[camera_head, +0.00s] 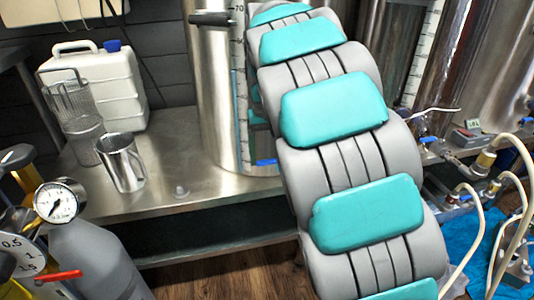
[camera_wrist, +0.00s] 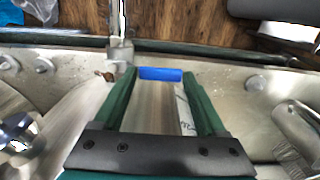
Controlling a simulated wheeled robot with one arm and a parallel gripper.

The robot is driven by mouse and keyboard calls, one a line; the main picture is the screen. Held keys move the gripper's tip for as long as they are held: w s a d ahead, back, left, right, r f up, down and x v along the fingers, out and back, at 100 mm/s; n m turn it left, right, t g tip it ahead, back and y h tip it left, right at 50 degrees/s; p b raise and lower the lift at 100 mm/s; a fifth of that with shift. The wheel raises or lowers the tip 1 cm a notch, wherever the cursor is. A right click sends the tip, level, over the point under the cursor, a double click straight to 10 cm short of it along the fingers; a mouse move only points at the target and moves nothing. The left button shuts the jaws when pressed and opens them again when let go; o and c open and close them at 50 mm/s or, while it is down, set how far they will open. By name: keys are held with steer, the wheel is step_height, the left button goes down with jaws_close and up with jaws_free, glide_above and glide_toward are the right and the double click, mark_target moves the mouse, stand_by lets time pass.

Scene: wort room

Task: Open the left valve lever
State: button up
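A blue valve lever (camera_head: 265,162) shows low at the front of the left steel tank (camera_head: 214,90), partly hidden by my arm. In the wrist view the blue lever (camera_wrist: 160,73) lies crosswise between the tips of my gripper (camera_wrist: 159,72). The two green fingers stand wide apart, one near each end of the lever. I cannot tell whether they touch it or how far beyond the tips it is. In the head view my arm hides most of the gripper.
A steel table (camera_head: 200,190) carries the tank, a white canister (camera_head: 105,85), a mesh basket (camera_head: 82,125) and a steel jug (camera_head: 122,160). A grey cylinder with a gauge (camera_head: 57,202) stands at the left front. Valves and hoses (camera_head: 480,165) crowd the right.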

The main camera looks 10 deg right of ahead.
mark_target(277, 163)
jaws_close()
stand_by(0.4)
steer(key=shift+s, duration=0.1)
steer(key=s+n, duration=0.1)
steer(key=n, duration=0.1)
steer(key=s+d+n+b, duration=0.1)
steer(key=n, duration=0.2)
steer(key=s+n+b, duration=0.1)
steer(key=s+n, duration=0.1)
steer(key=n, duration=0.1)
steer(key=shift+d, duration=0.2)
steer(key=shift+s+d+n+p, duration=0.35)
steer(key=shift+d+n+p, duration=0.4)
steer(key=shift+n, duration=0.9)
steer(key=shift+s+d+n+p, duration=0.35)
steer(key=shift+d+n+p, duration=0.4)
steer(key=shift+n, duration=0.95)
steer(key=shift+s+d+n+p, duration=0.45)
steer(key=shift+d+n, duration=0.5)
steer(key=shift+n, duration=0.7)
steer(key=shift+w, duration=0.15)
